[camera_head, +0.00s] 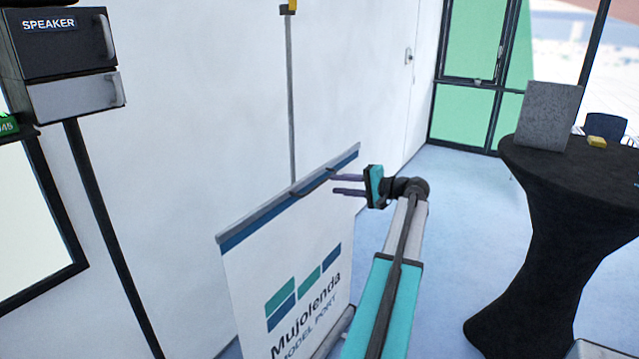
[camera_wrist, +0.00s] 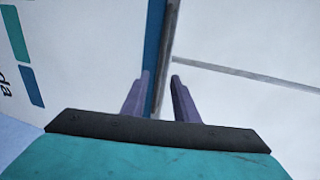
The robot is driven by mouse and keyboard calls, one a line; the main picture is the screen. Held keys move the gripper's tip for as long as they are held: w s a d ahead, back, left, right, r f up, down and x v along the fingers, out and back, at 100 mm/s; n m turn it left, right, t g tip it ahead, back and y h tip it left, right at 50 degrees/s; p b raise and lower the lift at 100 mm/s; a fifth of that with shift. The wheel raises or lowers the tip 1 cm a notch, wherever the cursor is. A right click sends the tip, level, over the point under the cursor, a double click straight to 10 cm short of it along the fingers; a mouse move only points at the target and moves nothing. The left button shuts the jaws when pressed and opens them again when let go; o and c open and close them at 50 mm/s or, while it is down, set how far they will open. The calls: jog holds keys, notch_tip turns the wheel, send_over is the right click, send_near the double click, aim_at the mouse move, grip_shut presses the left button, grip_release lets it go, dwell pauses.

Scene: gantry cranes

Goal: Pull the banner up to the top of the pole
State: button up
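The banner (camera_head: 245,285) is white with a blue band, green and blue blocks and "Mujolenda" lettering. It stands partly raised, its lower part cut off by the frame. A grey bar (camera_head: 252,222) runs along its top edge, with a small dark handle (camera_head: 313,183) near the middle. The thin grey pole (camera_head: 290,100) rises behind it to a yellow piece (camera_head: 289,7) at the picture's top. My gripper (camera_head: 333,185) is open, its purple fingers at the bar. In the wrist view the bar (camera_wrist: 171,40) runs between the fingertips; contact cannot be told.
A tall black-draped table (camera_head: 550,220) stands at the right with a grey panel (camera_head: 548,115) and a yellow object (camera_head: 597,141) on it. A speaker box (camera_head: 65,45) and a dark post (camera_head: 110,230) are at the left. Blue floor is clear between banner and table.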

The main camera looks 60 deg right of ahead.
aim_at(322, 183)
jog(key=shift+p+x, duration=1.05)
jog(key=shift+x, duration=2.95)
jog(key=shift+c, duration=0.3)
grip_shut()
